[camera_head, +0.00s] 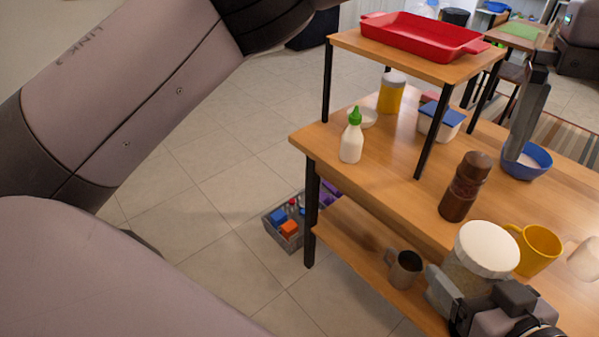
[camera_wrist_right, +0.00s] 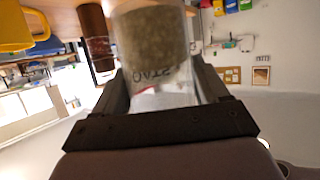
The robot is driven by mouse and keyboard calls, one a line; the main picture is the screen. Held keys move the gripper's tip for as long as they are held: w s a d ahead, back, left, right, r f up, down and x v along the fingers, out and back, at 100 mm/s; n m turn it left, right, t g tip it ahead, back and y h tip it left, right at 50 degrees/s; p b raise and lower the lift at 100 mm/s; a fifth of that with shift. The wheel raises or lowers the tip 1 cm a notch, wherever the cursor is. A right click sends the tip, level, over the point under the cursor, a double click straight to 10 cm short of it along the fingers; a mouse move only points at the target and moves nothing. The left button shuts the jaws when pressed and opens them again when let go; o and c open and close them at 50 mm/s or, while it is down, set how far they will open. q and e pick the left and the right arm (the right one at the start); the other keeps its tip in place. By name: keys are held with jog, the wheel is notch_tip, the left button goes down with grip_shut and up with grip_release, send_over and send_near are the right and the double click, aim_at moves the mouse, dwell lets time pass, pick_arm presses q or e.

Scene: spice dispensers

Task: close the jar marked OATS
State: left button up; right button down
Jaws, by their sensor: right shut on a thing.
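The jar marked OATS (camera_head: 468,277) is clear, with grainy contents, and stands at the lower right of the head view. A round white lid (camera_head: 487,248) covers its top; I cannot tell whether it is fully seated. My right gripper (camera_head: 480,295) is shut on the jar, with a finger at each side. In the right wrist view the jar (camera_wrist_right: 160,45) is between the fingers, its OATS lettering upside down; the lid is not visible there. My left arm crosses the left of the head view, but its gripper is not in view.
A yellow mug (camera_head: 538,250) stands close to the jar, with a brown mill (camera_head: 464,187) behind it. A white bottle with green cap (camera_head: 351,137) stands near the table's left edge.

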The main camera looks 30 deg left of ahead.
pick_arm(q)
jog(key=s+d+m+g+h, duration=0.4)
jog(key=s+d+g+h, duration=0.3)
jog(key=g+h, duration=0.3)
jog(key=w+a+n+t+h, duration=0.8)
jog(key=w+n+t+h, duration=0.35)
jog(key=h, duration=0.45)
jog(key=w+a+f+n+t+y, duration=0.3)
jog(key=a+f+n+t+y, duration=0.5)
jog(key=f+n, duration=0.3)
jog(key=w+a+f+n+t+y, duration=0.2)
jog(key=a+f+n+t+y, duration=0.3)
jog(key=f+n+t+y, duration=0.5)
jog(key=s+a+f+n+g+y, duration=0.1)
jog(key=s+a+f, duration=0.3)
jog(key=f, duration=0.5)
jog(key=s+a+f+n+g+y, duration=0.2)
jog(key=s+a+f+g+y, duration=0.1)
jog(key=s+f, duration=0.5)
jog(key=s+a+f+n+g+y, duration=0.2)
jog(key=s+a+f, duration=0.4)
jog(key=f, duration=0.4)
jog(key=shift+s+g+y, duration=0.5)
jog(key=shift+s+g, duration=0.05)
jog(key=shift+g, duration=0.5)
